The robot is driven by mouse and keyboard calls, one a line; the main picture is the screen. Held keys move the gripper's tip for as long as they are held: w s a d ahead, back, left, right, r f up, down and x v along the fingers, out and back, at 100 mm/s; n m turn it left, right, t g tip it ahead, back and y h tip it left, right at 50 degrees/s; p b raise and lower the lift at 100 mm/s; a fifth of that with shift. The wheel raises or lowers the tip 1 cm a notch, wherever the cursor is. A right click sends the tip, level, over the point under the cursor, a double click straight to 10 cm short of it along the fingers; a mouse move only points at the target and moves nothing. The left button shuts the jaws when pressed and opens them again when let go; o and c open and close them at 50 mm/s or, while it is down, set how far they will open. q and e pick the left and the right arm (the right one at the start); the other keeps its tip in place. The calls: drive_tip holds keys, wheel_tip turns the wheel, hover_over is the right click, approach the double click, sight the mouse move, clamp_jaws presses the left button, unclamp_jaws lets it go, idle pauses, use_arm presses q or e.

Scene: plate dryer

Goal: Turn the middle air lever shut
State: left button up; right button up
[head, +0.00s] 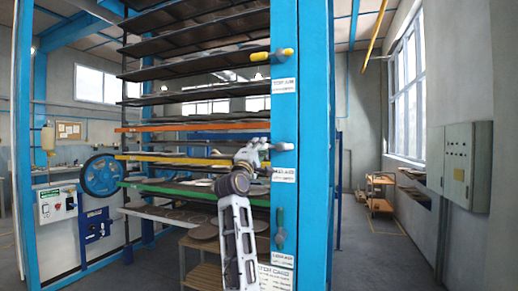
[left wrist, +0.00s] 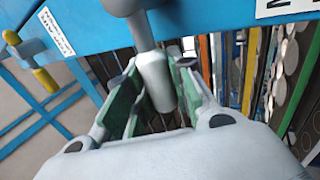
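The blue post (head: 313,120) of the plate dryer carries three levers. The middle air lever (head: 284,147) sits above a white label, its handle mostly hidden by my left gripper (head: 256,153) in the head view. In the left wrist view its pale grey handle (left wrist: 154,78) sticks out sideways from the post, between the green-padded fingers of my left gripper (left wrist: 155,95). The fingers are apart, one on each side of the handle; a gap shows on the left, and contact on the right is unclear. My right gripper is in neither view.
The top lever (head: 272,55) has a yellow handle lying level, pointing left. The bottom lever (head: 280,228) has a green-grey handle hanging down. Dryer shelves (head: 190,60) stand left of the post. A grey wall cabinet (head: 467,165) hangs far right; the floor before it is clear.

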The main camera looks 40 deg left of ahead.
use_arm(q)
drive_tip(key=shift+o, duration=0.8)
drive_tip(key=v, duration=1.2)
drive_tip(key=shift+f, duration=0.1)
idle(0.5)
